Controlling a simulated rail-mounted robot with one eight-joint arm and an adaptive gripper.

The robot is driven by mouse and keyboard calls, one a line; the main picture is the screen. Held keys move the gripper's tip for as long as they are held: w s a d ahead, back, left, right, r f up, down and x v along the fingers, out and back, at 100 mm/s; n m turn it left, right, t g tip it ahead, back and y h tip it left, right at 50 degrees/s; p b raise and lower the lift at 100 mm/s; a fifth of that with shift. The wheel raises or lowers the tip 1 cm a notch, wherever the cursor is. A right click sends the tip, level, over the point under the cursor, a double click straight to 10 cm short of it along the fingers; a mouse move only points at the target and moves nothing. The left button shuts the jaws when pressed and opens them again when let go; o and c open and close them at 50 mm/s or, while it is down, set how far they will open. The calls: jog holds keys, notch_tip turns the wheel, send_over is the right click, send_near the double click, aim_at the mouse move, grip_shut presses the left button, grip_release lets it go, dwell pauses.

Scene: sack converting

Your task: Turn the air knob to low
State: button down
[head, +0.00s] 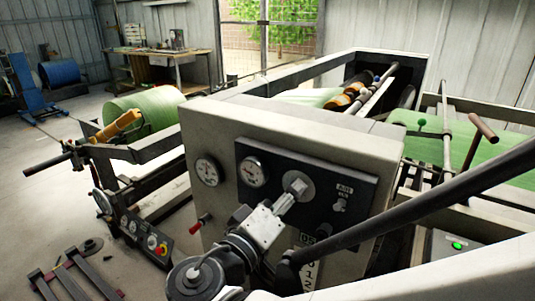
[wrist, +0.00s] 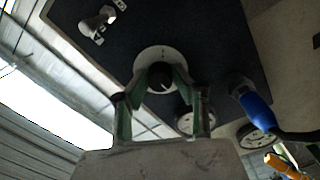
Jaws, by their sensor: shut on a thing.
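The control panel (head: 345,165) is a dark plate on the front of a pale machine cabinet. In the wrist view, a round black knob (wrist: 160,73) with a pale pointer mark sits on a pale disc (wrist: 143,61) on that plate. My gripper (wrist: 162,82) is shut on this knob, one finger on each side. In the head view, my gripper (head: 297,188) reaches the panel and covers the knob; part of the grey disc (head: 309,184) shows around it. The knob's setting marks cannot be read.
Two dial gauges (head: 208,171) (head: 254,172) are left of my gripper. A small pale switch (head: 340,205) with labels is to its right and also shows in the wrist view (wrist: 97,21). A red-handled lever (head: 198,224) sticks out below the gauges. A green roll (head: 150,117) lies behind.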

jog(key=shift+n, duration=4)
jog(key=c, duration=1.4)
grip_release()
jog(key=shift+c, duration=0.2)
jog(key=shift+s, duration=0.1)
jog(key=v, duration=0.7)
jog(key=shift+s, duration=0.2)
